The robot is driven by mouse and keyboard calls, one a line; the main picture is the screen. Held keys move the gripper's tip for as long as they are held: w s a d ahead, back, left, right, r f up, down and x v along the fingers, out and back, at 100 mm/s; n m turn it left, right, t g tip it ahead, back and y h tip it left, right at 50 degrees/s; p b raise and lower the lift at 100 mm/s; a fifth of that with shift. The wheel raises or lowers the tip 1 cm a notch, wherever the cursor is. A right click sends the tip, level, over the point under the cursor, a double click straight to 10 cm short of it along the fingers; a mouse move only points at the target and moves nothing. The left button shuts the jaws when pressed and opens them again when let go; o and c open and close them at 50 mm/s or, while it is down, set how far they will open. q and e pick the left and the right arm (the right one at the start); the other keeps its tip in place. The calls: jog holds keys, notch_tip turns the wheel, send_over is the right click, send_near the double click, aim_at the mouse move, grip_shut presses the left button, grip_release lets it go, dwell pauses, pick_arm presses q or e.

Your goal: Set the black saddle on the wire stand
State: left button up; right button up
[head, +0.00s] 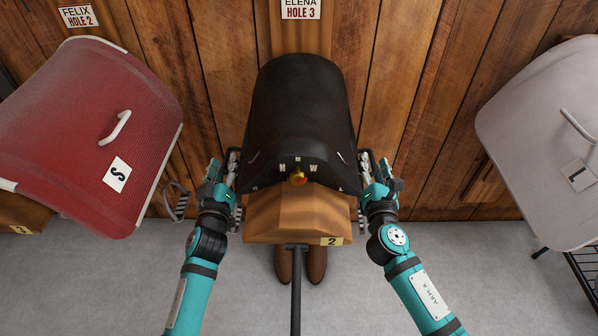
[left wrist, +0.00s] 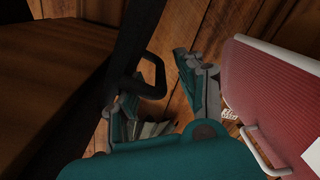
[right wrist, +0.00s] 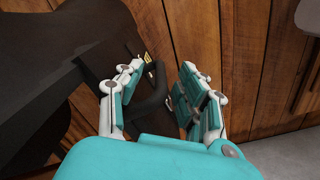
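The black saddle (head: 300,110) sits on a wooden rack (head: 290,225) marked 2, against the wall. A red and yellow knob and white letters show on its near edge. Dark handle loops stick out at its sides. My left gripper (head: 220,180) is at its left side, with fingers apart around the left loop (left wrist: 153,75). My right gripper (head: 378,178) is at its right side, with fingers apart around the right loop (right wrist: 152,110). Neither gripper visibly clamps its loop. A black wire frame (head: 585,270) shows partly at the right edge; I cannot tell whether it is the wire stand.
A red padded shape (head: 80,125) labelled S hangs at left, and a pale grey one (head: 545,130) labelled L at right. Brown boots (head: 316,264) stand under the rack. A dark bar (head: 296,290) reaches toward me. Grey floor (head: 480,290) is clear at front right.

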pick_arm(q)
jog(key=shift+w, duration=0.7)
pick_arm(e)
jog(key=shift+w, duration=0.7)
pick_arm(q)
jog(key=shift+c, duration=0.3)
pick_arm(e)
jog(key=shift+c, duration=0.3)
pick_arm(q)
grip_shut()
pick_arm(e)
grip_shut()
pick_arm(q)
jog(key=shift+r, duration=0.35)
pick_arm(e)
jog(key=shift+r, duration=0.35)
